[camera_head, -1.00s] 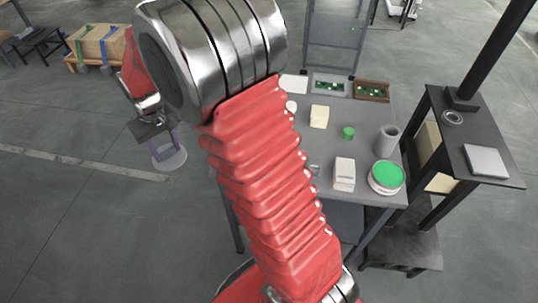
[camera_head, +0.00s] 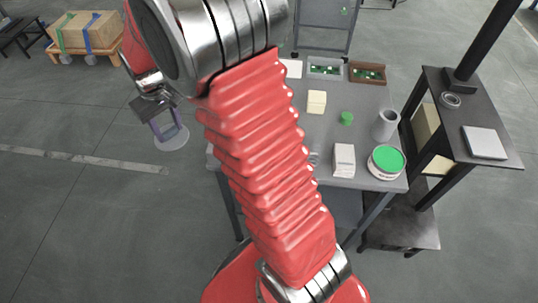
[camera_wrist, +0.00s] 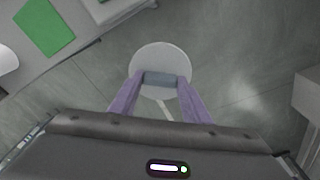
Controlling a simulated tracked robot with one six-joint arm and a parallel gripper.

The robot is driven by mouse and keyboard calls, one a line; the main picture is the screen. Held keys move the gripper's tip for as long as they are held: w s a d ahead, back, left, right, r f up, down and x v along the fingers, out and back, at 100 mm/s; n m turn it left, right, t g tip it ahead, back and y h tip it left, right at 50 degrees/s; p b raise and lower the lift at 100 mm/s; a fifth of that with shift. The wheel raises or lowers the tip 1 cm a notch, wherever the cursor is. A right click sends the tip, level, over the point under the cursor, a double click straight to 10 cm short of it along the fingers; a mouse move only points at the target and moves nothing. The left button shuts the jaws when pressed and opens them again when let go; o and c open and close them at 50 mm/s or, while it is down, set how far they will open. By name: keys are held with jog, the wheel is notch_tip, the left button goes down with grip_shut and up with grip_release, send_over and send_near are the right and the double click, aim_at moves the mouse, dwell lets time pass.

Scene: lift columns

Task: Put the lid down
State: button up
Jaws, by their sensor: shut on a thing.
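The lid (camera_head: 172,139) is a flat, pale grey disc. In the head view it hangs below my gripper (camera_head: 165,122), to the left of the table. My gripper's two purple fingers (camera_wrist: 158,90) are shut on the lid's grey block-like handle (camera_wrist: 160,79) in the wrist view. The lid also shows there as a round disc (camera_wrist: 160,57) beyond the fingertips. Only bare floor shows behind it. My arm hides part of the table.
A grey table (camera_head: 350,108) stands right of my arm, with a green-topped tub (camera_head: 387,161), a grey cylinder (camera_head: 386,124), a white box (camera_head: 343,160) and trays of green parts (camera_head: 367,73). A black stand (camera_head: 430,85) is further right.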

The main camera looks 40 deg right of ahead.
jog(key=s+d+n, duration=0.1)
jog(key=s+d, duration=0.2)
jog(key=d, duration=0.1)
jog(key=s+d+r+n, duration=0.1)
jog(key=s+d, duration=0.2)
jog(key=d, duration=0.2)
jog(key=s+d+r+n, duration=0.1)
jog(key=s+d, duration=0.2)
jog(key=d, duration=0.1)
jog(key=shift+s+d+r, duration=0.1)
jog(key=shift+s+d, duration=0.1)
jog(key=shift+s, duration=0.2)
jog(key=s+d+n, duration=0.2)
jog(key=s+d, duration=0.1)
jog(key=s, duration=0.3)
jog(key=s+d+r+n, duration=0.1)
jog(key=s+d+n, duration=0.1)
jog(key=s+d, duration=0.2)
jog(key=shift+s+d+y, duration=0.15)
jog(key=shift+s+y, duration=0.25)
jog(key=shift+s, duration=0.7)
jog(key=shift+f, duration=3.1)
jog(key=shift+f, duration=1.85)
